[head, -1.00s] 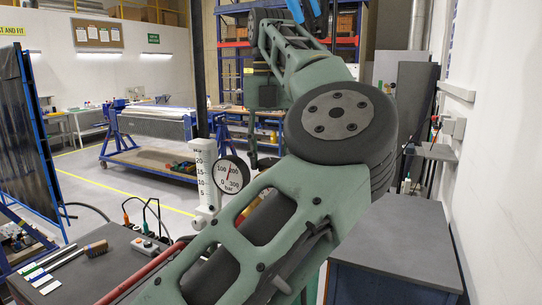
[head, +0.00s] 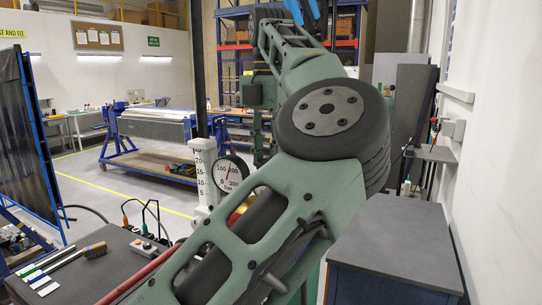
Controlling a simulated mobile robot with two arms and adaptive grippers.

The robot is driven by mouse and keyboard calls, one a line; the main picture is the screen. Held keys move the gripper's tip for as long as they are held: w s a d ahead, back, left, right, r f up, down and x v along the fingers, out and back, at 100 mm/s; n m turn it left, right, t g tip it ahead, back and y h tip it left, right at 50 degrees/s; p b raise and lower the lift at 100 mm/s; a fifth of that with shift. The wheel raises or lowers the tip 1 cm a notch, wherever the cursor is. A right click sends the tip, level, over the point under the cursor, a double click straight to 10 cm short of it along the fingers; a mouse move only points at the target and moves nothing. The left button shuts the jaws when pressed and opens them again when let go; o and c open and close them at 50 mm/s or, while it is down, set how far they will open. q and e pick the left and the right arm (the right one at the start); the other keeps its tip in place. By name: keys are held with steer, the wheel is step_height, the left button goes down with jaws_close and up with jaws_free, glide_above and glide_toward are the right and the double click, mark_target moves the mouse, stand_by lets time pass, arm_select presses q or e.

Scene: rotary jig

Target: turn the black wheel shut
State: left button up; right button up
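No black wheel can be made out in the head view. One of my green arms fills the middle and may hide it. A brass-coloured part (head: 237,216) shows through the gap beside the arm link. Next to it are a round white pressure gauge (head: 231,171) marked in bar, with a red needle, and a white upright scale (head: 203,172). A red pipe (head: 142,276) runs from the lower left towards them and passes behind the arm. Neither gripper can be made out; the arm's far end rises to the top edge, where two blue strips show.
A dark bench top (head: 85,272) at lower left holds a brush (head: 62,258), marker-like strips and a grey switch box (head: 150,250) with cables. A grey-topped cabinet (head: 395,245) stands at right by the white wall. A blue-framed cart (head: 155,135) stands behind.

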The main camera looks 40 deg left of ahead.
stand_by(0.4)
arm_select(q)
steer(key=o, duration=1.1)
steer(key=shift+a, duration=0.15)
steer(key=shift+r, duration=3.75)
